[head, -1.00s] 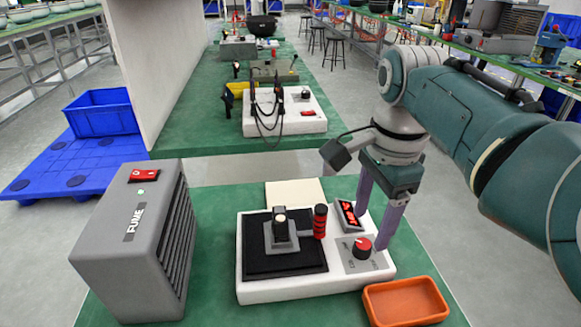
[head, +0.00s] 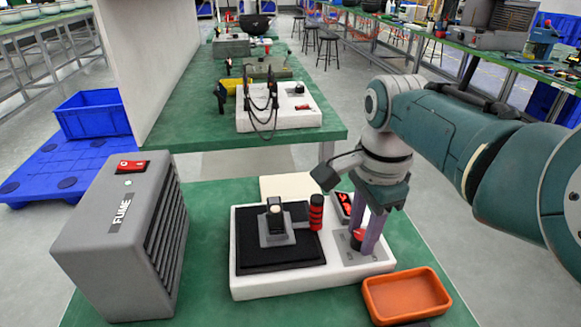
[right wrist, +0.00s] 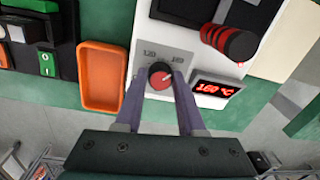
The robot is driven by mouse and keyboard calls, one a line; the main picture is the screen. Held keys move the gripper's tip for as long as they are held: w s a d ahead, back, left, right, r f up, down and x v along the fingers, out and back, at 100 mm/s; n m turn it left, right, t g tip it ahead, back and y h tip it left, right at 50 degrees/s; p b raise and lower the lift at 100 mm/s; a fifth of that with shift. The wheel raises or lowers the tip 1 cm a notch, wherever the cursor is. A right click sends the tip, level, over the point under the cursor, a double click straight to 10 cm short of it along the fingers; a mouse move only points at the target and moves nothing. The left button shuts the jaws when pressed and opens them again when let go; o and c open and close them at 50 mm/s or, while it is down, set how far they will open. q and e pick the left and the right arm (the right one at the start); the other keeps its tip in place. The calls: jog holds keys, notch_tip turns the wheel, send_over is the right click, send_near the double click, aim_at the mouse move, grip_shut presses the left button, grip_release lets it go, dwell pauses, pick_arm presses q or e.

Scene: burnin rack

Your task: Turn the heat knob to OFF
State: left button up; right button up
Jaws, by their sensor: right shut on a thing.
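The heat knob (right wrist: 160,76) is round with a red top and dark sides. It stands on a grey panel (right wrist: 146,60) of the white station (head: 270,287); it also shows in the head view (head: 357,238), partly hidden by a finger. My right gripper (right wrist: 159,82) points down, with its two purple fingers on either side of the knob, shut on it. A red display (right wrist: 215,88) beside the knob reads about 160 °C. The marks on the panel are too small to read surely. My left gripper is not in view.
An orange tray (head: 405,298) sits right of the station, close to my right gripper. A red and black handle (head: 316,213) stands left of the knob. A grey FUME box (head: 115,240) stands at the left. Green table is bare in front of the station.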

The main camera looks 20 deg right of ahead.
grip_shut()
jog(key=shift+n, duration=0.3)
